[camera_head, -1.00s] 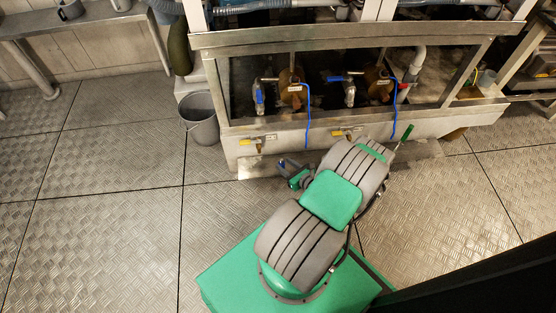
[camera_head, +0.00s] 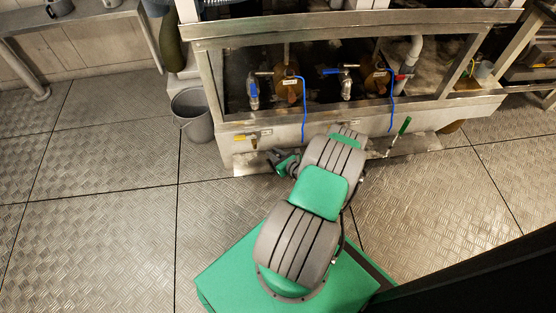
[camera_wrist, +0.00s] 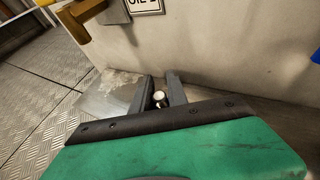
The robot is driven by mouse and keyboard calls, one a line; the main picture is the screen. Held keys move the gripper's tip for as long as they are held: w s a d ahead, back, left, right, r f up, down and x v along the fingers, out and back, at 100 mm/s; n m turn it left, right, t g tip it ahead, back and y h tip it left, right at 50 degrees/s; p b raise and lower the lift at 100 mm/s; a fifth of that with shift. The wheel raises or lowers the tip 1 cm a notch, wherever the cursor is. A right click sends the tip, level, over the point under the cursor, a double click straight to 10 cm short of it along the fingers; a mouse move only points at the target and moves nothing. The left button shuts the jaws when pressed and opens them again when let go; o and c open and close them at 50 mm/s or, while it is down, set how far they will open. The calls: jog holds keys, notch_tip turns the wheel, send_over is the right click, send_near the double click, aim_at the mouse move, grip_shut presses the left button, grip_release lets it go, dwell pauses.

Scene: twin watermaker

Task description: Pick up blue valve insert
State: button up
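My gripper (camera_wrist: 159,79) is low, just above a metal plate at the foot of the tank unit's front wall. Its two grey fingers stand apart. A small pale round-topped piece (camera_wrist: 158,97) shows between the fingers; I cannot tell whether it is the blue valve insert or whether the fingers touch it. In the head view my gripper is small and dark, left of my arm's front end. Blue parts in the head view are a left blue valve handle (camera_head: 253,89) and a second blue handle (camera_head: 331,71). No separate blue insert can be made out.
The tank unit's pale front wall (camera_head: 345,127) stands close ahead, with a yellow-handled tap (camera_head: 252,137) jutting out. Blue hoses (camera_head: 304,108) hang over it. A grey bucket (camera_head: 192,115) stands at left. A green-handled item (camera_head: 404,127) is at right. The floor at left is clear.

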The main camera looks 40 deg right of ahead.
grip_shut()
dwell(0.3)
